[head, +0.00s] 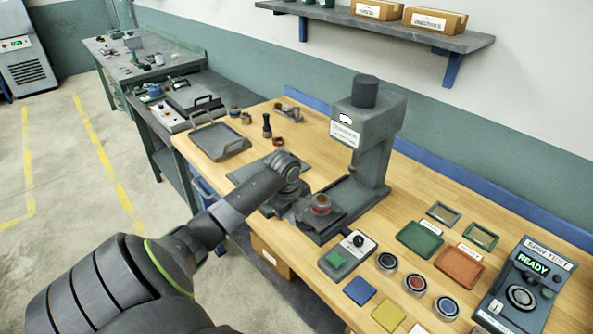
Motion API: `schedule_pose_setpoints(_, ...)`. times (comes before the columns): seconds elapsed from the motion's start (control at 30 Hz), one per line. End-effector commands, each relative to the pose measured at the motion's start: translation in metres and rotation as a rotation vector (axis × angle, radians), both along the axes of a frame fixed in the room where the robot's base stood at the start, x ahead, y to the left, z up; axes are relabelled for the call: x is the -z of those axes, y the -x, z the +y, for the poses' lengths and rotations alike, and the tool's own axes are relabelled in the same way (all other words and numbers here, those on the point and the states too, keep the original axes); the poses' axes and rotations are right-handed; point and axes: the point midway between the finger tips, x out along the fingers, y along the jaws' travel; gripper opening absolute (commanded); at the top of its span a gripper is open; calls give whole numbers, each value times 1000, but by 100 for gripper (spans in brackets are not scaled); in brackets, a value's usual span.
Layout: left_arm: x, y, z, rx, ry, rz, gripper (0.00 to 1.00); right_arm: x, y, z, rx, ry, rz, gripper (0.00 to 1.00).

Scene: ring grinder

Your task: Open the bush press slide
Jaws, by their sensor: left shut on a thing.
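The grey bush press (374,125) stands upright on the wooden bench, with a dark cylinder on its head and a white label. The exact grip is hidden by the gripper and wrist. My right gripper is not in view.
A dark tray (218,142) lies behind my left arm. A button box (347,254), several round cups, a green tray (419,239), an orange tray (459,264) and a spin test unit (522,291) fill the right side. A shelf (400,29) hangs above.

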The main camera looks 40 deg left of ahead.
Motion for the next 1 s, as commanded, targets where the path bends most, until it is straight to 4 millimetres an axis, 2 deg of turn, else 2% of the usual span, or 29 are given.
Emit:
schedule_pose_setpoints(0.07, 0, 0, 1, -1, -3, 0, 0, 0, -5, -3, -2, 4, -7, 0)
schedule_pose_setpoints(0.1, 0, 0, 1, -1, -3, 0, 15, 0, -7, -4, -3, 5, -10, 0)
schedule_pose_setpoints(0.23, 0, 0, 1, -1, -3, -1, 32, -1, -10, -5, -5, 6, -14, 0)
schedule_pose_setpoints(0.53, -1, 0, 0, 0, -2, -1, 33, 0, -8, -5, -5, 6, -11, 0)
schedule_pose_setpoints(0.67, -11, 0, 1, 1, -4, -4, 33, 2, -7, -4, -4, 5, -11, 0)
schedule_pose_setpoints(0.77, -27, 4, 2, 2, -6, -5, 33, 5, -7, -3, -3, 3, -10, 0)
schedule_pose_setpoints(1.0, -84, 14, 3, 1, -9, -7, 33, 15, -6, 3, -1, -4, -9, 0)
